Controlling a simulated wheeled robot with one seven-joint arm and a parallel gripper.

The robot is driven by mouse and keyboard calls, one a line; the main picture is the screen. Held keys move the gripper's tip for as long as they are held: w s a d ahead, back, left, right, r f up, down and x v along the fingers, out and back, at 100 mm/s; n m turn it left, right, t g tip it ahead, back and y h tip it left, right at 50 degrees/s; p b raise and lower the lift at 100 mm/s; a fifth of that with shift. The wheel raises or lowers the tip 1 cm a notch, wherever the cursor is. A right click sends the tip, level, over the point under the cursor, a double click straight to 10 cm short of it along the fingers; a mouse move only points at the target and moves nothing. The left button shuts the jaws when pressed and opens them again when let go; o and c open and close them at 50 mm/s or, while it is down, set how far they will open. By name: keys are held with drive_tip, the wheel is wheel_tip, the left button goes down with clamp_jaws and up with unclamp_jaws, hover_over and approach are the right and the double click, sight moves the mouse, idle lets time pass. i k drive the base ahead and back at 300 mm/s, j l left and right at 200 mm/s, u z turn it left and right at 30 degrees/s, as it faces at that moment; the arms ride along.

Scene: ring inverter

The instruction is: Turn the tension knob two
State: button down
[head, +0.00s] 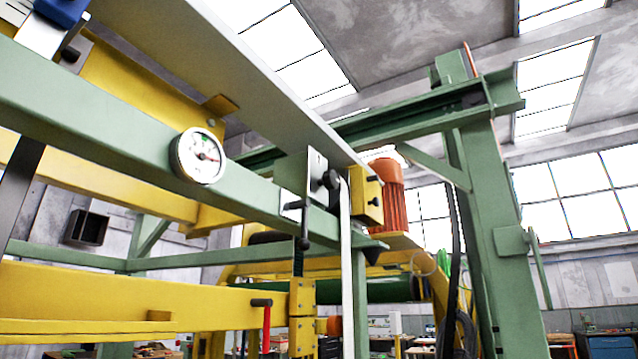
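Several black knobs show on the green machine frame near the middle of the head view. One round black knob (329,181) sits on a small light plate (315,163) at the end of the green beam. Two small black knobs, an upper one (373,178) and a lower one (375,201), sit on a yellow box (362,198) just to its right. A black crank handle (303,224) hangs below the plate. No readable label shows which of these is tension knob two. My gripper is not in view.
A round white gauge (198,156) is fixed to the green beam (95,124). An orange motor (388,195) stands behind the yellow box. A red-handled lever (266,328) stands by the lower yellow beam (120,297). A green post (497,230) rises at the right.

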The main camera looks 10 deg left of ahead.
sight(330, 181)
drive_tip(key=i+l+u, duration=0.75)
drive_tip(key=i+l, duration=0.15)
drive_tip(key=l, duration=0.1)
